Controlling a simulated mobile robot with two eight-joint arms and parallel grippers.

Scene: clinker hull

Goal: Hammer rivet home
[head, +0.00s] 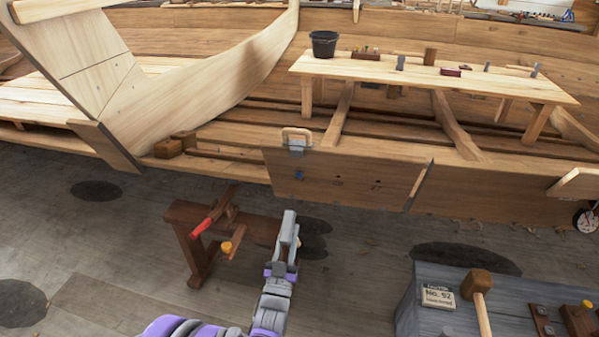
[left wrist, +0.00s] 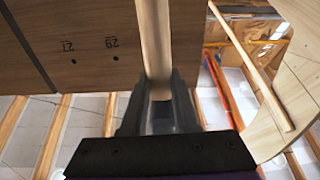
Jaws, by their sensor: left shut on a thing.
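My left gripper (head: 290,216) is in front of and below the hull's side plank (head: 345,180) in the head view. In the left wrist view its two fingers (left wrist: 158,115) are shut on a pale wooden bar or handle (left wrist: 154,40) that runs up out of the picture. In the head view a few small dark spots also show on the plank. My right gripper is not in view.
A wooden mallet (head: 475,286) and a "No. 92" sign (head: 438,296) are on the grey bench (head: 411,303) at lower right. A brown trestle (head: 183,215) with a red-handled tool stands left of my gripper. A clamp (head: 296,142) sits on the plank's top edge.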

